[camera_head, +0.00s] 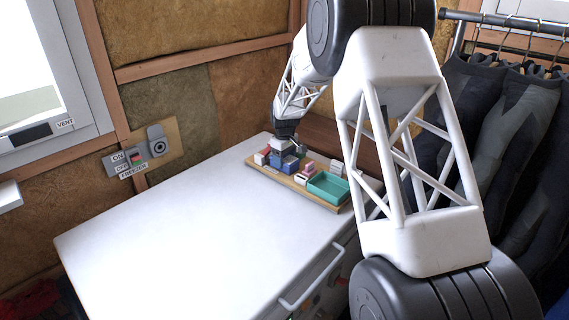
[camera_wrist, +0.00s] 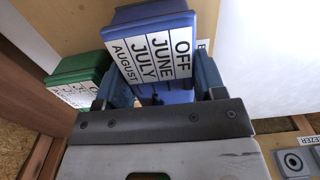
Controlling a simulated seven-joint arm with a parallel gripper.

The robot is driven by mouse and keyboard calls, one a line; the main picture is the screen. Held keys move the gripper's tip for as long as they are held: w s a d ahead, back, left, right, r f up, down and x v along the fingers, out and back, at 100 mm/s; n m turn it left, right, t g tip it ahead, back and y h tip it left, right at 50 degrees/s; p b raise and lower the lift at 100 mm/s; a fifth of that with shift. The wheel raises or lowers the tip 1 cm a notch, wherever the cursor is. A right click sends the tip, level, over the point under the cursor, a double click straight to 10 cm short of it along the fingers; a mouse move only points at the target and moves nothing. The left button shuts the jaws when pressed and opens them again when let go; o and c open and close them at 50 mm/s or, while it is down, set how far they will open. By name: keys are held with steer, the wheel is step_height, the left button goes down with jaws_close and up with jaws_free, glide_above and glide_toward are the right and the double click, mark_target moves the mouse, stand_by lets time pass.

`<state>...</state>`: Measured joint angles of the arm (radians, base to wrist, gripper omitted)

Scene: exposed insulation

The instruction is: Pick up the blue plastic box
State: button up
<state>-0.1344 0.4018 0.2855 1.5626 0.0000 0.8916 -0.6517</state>
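The blue plastic box (camera_wrist: 152,22) fills the upper middle of the wrist view, with a white label reading OFF, JUNE, JULY, AUGUST. My gripper (camera_wrist: 160,85) has one finger on each side of the box's near part. The fingers look close against its sides, but I cannot tell whether they press on it.
A green labelled box (camera_wrist: 78,73) stands left of the blue one in the wrist view. A teal open bin (camera_head: 328,186) and several small boxes share the tray. The white worktop (camera_head: 190,230) is clear. A wall switch panel (camera_head: 140,150) is behind, hanging clothes (camera_head: 490,140) right.

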mark_target(284, 157)
steer(key=shift+c, duration=1.1)
steer(key=shift+r, duration=0.1)
steer(key=shift+r, duration=0.75)
step_height(284, 157, up, 2)
steer(key=shift+r, duration=0.1)
steer(key=s+d+r, duration=0.1)
steer(key=s+d, duration=0.1)
steer(key=s, duration=1.4)
steer(key=shift+d+r, duration=0.1)
steer(key=d+r, duration=0.4)
steer(key=d, duration=0.8)
steer(key=shift+w+d, duration=0.2)
steer(key=shift+w, duration=0.15)
